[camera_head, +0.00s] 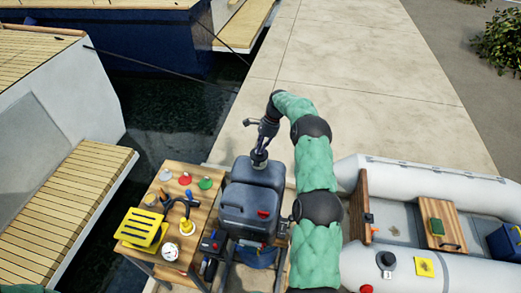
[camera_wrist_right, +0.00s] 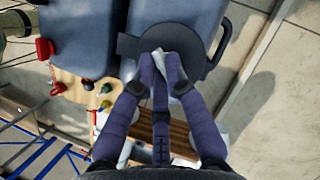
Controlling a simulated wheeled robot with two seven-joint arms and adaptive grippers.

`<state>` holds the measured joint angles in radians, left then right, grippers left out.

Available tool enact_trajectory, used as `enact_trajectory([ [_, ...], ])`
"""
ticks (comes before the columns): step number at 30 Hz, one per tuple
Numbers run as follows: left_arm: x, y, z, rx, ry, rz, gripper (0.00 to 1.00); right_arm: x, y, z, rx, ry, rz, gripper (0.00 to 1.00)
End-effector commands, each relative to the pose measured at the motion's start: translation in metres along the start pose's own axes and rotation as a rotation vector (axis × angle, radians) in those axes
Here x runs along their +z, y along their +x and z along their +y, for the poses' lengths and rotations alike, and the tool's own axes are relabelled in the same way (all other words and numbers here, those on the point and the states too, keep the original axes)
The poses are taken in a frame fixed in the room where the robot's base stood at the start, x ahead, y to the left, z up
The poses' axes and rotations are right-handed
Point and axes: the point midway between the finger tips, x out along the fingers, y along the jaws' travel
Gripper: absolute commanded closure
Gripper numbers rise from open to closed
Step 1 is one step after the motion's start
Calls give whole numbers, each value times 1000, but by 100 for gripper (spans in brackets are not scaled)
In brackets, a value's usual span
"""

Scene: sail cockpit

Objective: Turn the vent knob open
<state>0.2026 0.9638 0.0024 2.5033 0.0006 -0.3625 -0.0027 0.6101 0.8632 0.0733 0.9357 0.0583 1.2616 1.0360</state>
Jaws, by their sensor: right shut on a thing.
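Two dark blue-grey cans stand close together; the near one (camera_head: 248,211) carries a red cap, and the far one (camera_head: 261,171) is under my right gripper (camera_head: 260,153). How far the knob is turned cannot be told. My left gripper is not in view.
A wooden table (camera_head: 199,216) with coloured caps, yellow racks and small tools stands left of the cans. A grey inflatable boat (camera_head: 420,185) lies to the right. Open concrete dock (camera_head: 350,70) is behind; water and a moored boat are at left.

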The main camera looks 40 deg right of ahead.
Motion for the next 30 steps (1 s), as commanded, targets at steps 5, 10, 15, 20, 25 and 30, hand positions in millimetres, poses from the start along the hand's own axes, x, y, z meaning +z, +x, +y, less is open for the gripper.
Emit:
enact_trajectory([
  [5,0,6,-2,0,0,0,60,-1,3,-1,67,-155,-1,100],
  [10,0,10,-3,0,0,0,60,-1,3,-2,128,-304,-1,100],
  [15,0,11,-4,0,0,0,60,-2,2,-3,186,-442,-1,100],
  [20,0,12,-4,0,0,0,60,-1,2,-3,233,-553,-1,100],
  [25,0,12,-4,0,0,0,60,-2,1,-4,268,-640,0,100],
  [30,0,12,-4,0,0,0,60,-1,2,-4,291,-696,-1,100],
])
